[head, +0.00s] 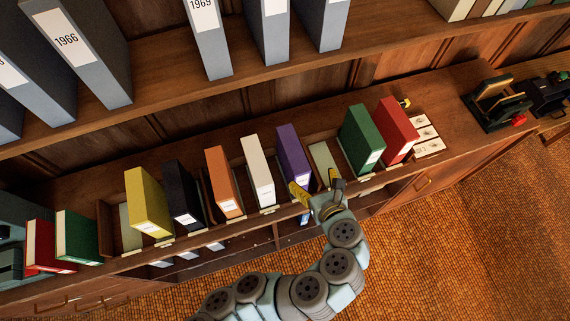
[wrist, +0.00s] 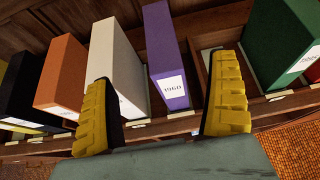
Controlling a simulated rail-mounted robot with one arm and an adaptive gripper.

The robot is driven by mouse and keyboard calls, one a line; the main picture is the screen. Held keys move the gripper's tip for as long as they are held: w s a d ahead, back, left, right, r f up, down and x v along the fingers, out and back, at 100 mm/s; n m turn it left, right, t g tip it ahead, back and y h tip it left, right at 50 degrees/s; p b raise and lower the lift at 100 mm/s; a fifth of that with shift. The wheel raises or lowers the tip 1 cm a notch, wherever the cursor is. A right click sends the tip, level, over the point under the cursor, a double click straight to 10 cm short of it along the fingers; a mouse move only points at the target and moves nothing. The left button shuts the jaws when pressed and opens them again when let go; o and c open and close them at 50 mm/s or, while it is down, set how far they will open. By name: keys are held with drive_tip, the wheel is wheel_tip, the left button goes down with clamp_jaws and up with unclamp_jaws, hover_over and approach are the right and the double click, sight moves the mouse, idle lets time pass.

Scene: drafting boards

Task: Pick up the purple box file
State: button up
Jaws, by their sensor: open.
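The purple box file (head: 292,152) stands upright in the row on the wooden shelf, between a white box file (head: 257,165) and an empty slot. It also shows in the wrist view (wrist: 165,55), with a white label reading 1960 on its spine. My gripper (head: 318,191) is open in front of the shelf, at the purple file's lower front. In the wrist view the yellow fingers (wrist: 163,118) are spread wide, and the purple file shows between them, beyond the tips. I cannot tell that either finger touches it.
An orange file (head: 223,180) stands left of the white one. Green (head: 358,140) and red (head: 397,130) files stand to the right, past the empty slot (head: 323,158). Grey binders (head: 83,45) stand on the upper shelf (head: 150,83). The floor (head: 470,240) is clear.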

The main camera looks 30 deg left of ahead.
sight(294, 150)
drive_tip(key=b+x, duration=0.4)
drive_tip(key=x, duration=0.8)
drive_tip(key=shift+a, duration=0.1)
drive_tip(key=b+x, duration=0.1)
drive_tip(key=x, duration=0.1)
drive_tip(key=b+x, duration=0.2)
drive_tip(key=shift+s+f, duration=0.15)
drive_tip(key=shift+f, duration=0.15)
drive_tip(key=shift+w+a+f+b, duration=0.2)
drive_tip(key=shift+w+a+b, duration=0.1)
drive_tip(key=shift+w+b, duration=0.15)
drive_tip(key=c, duration=1.3)
drive_tip(key=shift+c, duration=0.2)
drive_tip(key=shift+r, duration=0.25)
